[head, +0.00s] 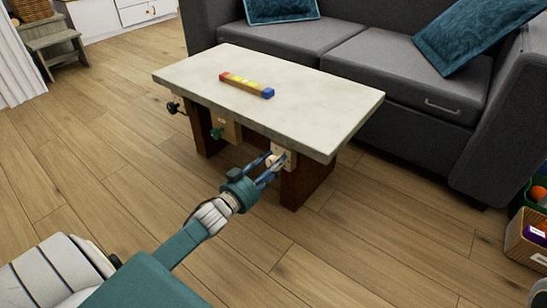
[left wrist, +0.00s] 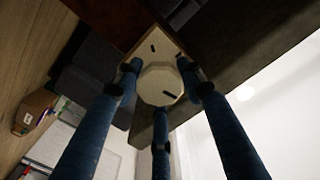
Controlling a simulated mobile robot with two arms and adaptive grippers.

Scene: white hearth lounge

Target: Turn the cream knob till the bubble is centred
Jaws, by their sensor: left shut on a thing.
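The cream knob (head: 271,160) sits on a pale plate (head: 290,157) under the table's front edge, toward the right. My left gripper (head: 271,168) reaches up to it from the lower left, with its blue fingers around the knob. In the left wrist view the fingers close about the faceted cream knob (left wrist: 160,84), in front of the plate (left wrist: 152,44). A bar with a red end, a yellow middle and a blue end (head: 246,85) lies on the tabletop and looks like the level. Its bubble is too small to make out. My right gripper is not in view.
The pale-topped table (head: 320,98) also carries a green knob (head: 216,133) and a black knob (head: 173,107) along its front. A grey sofa (head: 400,75) stands close behind. A basket of toys (head: 528,240) is at the right. Wooden floor in front is clear.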

